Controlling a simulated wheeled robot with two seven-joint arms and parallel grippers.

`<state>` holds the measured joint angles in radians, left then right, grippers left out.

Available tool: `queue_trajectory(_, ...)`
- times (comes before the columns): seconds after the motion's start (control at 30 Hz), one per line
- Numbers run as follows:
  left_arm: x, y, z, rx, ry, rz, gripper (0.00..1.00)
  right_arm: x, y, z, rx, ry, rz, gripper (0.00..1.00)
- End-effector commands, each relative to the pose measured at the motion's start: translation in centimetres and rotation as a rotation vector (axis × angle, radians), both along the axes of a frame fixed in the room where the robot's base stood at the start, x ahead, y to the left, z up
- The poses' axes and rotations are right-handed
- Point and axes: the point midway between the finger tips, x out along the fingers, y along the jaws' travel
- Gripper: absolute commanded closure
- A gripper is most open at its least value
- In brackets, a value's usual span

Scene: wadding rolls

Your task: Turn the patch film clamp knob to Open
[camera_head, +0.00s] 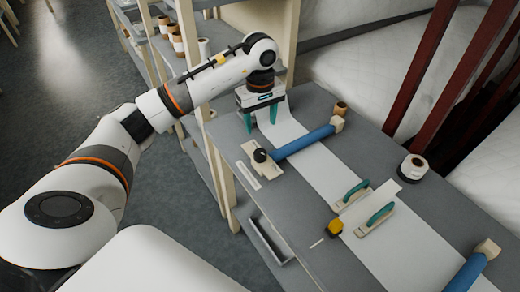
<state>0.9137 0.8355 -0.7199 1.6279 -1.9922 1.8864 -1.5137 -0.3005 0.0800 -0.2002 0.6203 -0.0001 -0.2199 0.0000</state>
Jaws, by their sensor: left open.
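A black knob (260,155) sits on a cream plate at the left end of a blue clamp bar (306,142). The bar lies across a white film strip (335,172) on the grey table. A small pale label beside the knob is too small to read, so I cannot tell the knob's setting. My left gripper (261,119) points down with its teal fingers apart and empty. It is over the film's far end, behind the knob and bar, and apart from both. My right gripper is not in view.
A white roll (413,168) stands at right, a brown roll (341,108) at the back. A second blue bar (467,273) is at lower right. Wooden shelving is beyond my arm.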

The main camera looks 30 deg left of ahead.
Motion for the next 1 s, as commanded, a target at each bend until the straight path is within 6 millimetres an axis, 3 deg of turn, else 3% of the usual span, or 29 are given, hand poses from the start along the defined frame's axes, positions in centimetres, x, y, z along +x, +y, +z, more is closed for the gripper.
queue_trajectory(0.17,-0.2,0.3,-1.3,0.013,0.012,0.001,0.42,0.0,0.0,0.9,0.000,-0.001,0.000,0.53)
queue_trajectory(0.5,-0.2,0.2,-7.9,0.009,0.012,0.002,0.42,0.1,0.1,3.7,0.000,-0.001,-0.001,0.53)
queue_trajectory(0.7,-0.1,0.2,-10.7,0.009,0.008,0.001,0.42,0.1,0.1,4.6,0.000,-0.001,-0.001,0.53)
queue_trajectory(1.0,-0.1,0.2,-11.9,0.009,0.005,0.001,0.42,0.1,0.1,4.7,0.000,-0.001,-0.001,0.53)
